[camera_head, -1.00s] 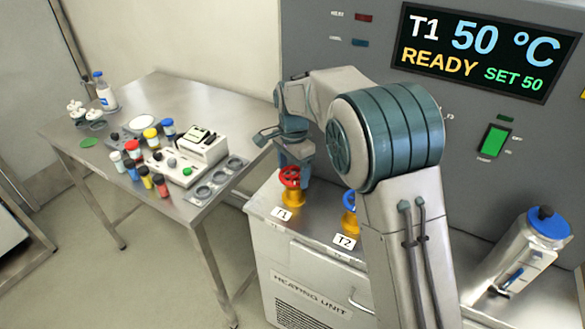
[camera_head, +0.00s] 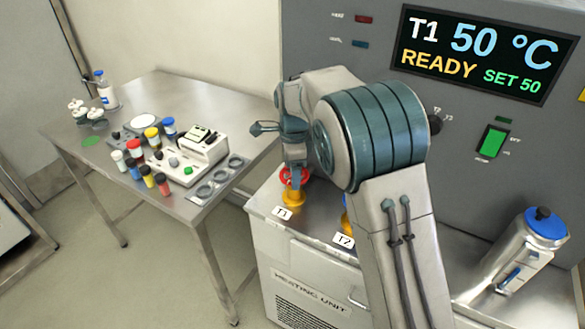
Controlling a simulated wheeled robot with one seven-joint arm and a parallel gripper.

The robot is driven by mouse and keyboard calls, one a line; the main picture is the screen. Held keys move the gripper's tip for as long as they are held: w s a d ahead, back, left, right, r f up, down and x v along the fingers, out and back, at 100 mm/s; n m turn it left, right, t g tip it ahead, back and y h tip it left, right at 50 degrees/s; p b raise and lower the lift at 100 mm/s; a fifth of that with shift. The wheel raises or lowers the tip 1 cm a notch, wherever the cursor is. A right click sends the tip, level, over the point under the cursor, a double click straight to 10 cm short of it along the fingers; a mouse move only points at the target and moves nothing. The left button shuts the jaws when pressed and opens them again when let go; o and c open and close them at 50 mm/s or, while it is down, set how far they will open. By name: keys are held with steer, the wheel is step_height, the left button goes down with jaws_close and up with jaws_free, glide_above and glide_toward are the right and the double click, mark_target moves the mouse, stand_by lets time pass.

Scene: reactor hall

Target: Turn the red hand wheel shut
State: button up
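The red hand wheel (camera_head: 289,178) sits on a yellow valve body (camera_head: 293,196) on the heating unit's top, behind the T1 label (camera_head: 282,213). My gripper (camera_head: 295,166) points down at the wheel from above, and its tips overlap the wheel's upper part in the picture. I cannot tell whether the fingers touch the wheel or how far apart they are. The display (camera_head: 484,50) reads T1 50 °C, READY, SET 50.
A second yellow valve (camera_head: 346,223) by the T2 label (camera_head: 343,240) is mostly hidden by my arm. A steel table (camera_head: 160,92) with vials and a white device (camera_head: 203,146) stands left. A blue-lidded steel canister (camera_head: 524,246) stands right. A green switch (camera_head: 492,141) is on the panel.

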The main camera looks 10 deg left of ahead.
steer(key=shift+w+r, duration=0.1)
steer(key=shift+r, duration=0.05)
steer(key=o, duration=1)
step_height(320, 180, up, 14)
steer(key=shift+f+b, duration=0.15)
steer(key=shift+b, duration=0.3)
